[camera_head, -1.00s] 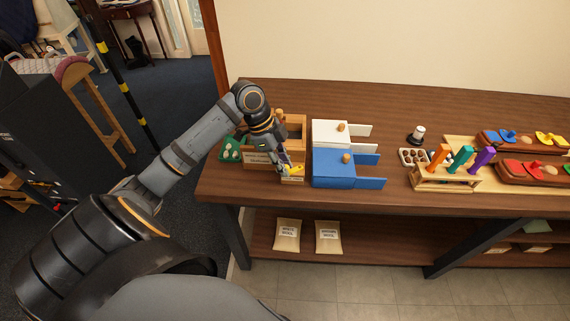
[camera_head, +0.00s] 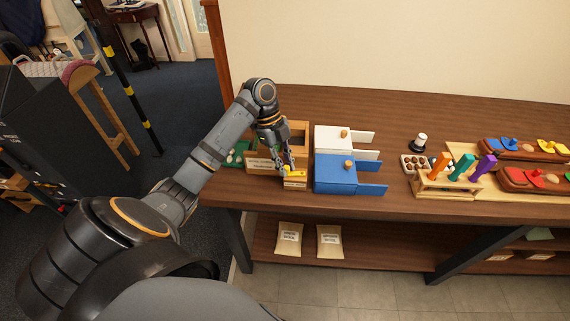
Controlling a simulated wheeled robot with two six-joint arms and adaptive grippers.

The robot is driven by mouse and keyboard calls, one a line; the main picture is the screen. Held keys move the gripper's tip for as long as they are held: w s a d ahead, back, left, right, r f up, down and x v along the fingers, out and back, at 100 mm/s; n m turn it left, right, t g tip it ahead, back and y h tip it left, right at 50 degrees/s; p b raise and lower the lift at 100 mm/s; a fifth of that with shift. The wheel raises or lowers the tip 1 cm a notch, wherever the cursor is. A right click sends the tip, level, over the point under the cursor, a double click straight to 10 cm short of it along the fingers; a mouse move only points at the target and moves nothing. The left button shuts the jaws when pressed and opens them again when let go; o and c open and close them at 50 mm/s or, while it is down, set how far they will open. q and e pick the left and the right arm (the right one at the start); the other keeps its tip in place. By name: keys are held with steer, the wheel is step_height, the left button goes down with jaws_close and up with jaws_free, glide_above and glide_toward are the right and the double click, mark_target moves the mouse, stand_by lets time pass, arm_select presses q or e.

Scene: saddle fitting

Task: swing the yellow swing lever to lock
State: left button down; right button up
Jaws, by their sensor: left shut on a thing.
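The yellow swing lever (camera_head: 297,173) sits at the front of a small wooden block (camera_head: 295,183) near the table's front edge, left of the blue box. My left gripper (camera_head: 287,170) comes down on it from above and is shut on it. The fingers hide part of the lever, so its exact angle is hard to tell. My right gripper is not in view.
A blue box (camera_head: 334,174) and a white box (camera_head: 330,140) stand just right of my left gripper. A wooden box (camera_head: 298,134) is behind it. A rack with colored pegs (camera_head: 447,186) stands further right. The table top (camera_head: 392,122) behind is partly clear.

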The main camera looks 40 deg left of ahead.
arm_select(q)
steer(key=c, duration=1.3)
jaws_free()
steer(key=shift+o, duration=0.2)
steer(key=shift+s+r, duration=0.1)
steer(key=shift+r, duration=0.1)
steer(key=shift+a+r+p, duration=0.2)
steer(key=shift+r+p, duration=0.5)
steer(key=shift+p, duration=0.15)
steer(key=p+v, duration=0.9)
steer(key=v, duration=0.1)
steer(key=shift+a+r, duration=0.1)
steer(key=shift+a, duration=0.05)
